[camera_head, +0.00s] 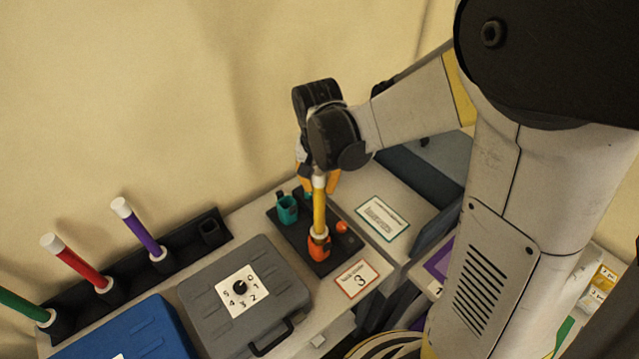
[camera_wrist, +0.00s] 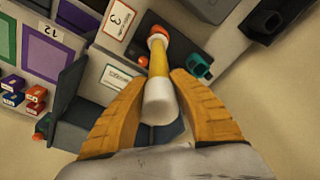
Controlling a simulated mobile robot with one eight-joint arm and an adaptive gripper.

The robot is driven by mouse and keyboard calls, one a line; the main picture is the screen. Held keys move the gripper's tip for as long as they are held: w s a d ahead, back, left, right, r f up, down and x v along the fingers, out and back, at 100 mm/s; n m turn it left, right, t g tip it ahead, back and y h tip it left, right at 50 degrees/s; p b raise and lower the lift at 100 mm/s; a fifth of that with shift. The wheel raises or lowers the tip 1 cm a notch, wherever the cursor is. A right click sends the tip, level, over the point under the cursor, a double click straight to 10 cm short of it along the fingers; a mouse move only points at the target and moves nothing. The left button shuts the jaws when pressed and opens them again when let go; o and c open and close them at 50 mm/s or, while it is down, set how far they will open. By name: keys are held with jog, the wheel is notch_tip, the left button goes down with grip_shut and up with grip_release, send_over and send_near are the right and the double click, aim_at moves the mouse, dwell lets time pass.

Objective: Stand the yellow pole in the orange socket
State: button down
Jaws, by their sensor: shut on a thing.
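The yellow pole (camera_head: 319,215) has a white top end and stands about upright, with its lower end at the orange socket (camera_head: 318,247) on a dark base plate (camera_head: 341,257). In the wrist view the yellow pole (camera_wrist: 159,69) runs away from me to the orange socket (camera_wrist: 157,35). The lower end appears to be inside the socket rim. My gripper (camera_head: 319,183) is shut on the pole near its white top. In the wrist view its orange fingers (camera_wrist: 160,95) lie on both sides of the pole.
A teal socket (camera_head: 287,209) stands empty on the same plate. A grey case (camera_head: 244,293) with a dial and a blue case (camera_head: 125,335) lie to the left. Purple (camera_head: 139,228), red (camera_head: 77,262) and green (camera_head: 24,306) poles stand tilted in a black rack (camera_head: 180,239) along the wall.

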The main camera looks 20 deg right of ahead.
jog(key=shift+f+b, duration=1.05)
jog(key=shift+f, duration=0.3)
jog(key=c, duration=1.2)
grip_release()
jog(key=r, duration=0.4)
jog(key=s+r, duration=0.1)
jog(key=r, duration=0.7)
jog(key=shift+s+a, duration=0.2)
jog(key=shift+a, duration=0.15)
jog(key=s+f+n+t+b, duration=0.1)
jog(key=s+f+t+b, duration=0.1)
jog(key=s+f+b, duration=0.2)
jog(key=s+f+n+t+b, duration=0.2)
jog(key=s+f+b, duration=0.1)
jog(key=f+b, duration=0.1)
jog(key=s+f+n+t+b, duration=0.2)
jog(key=s+f+b, duration=0.2)
jog(key=f+b, duration=0.1)
jog(key=shift+s+d+y+b, duration=0.25)
jog(key=shift+s+y+b, duration=0.05)
jog(key=shift+s+b, duration=0.1)
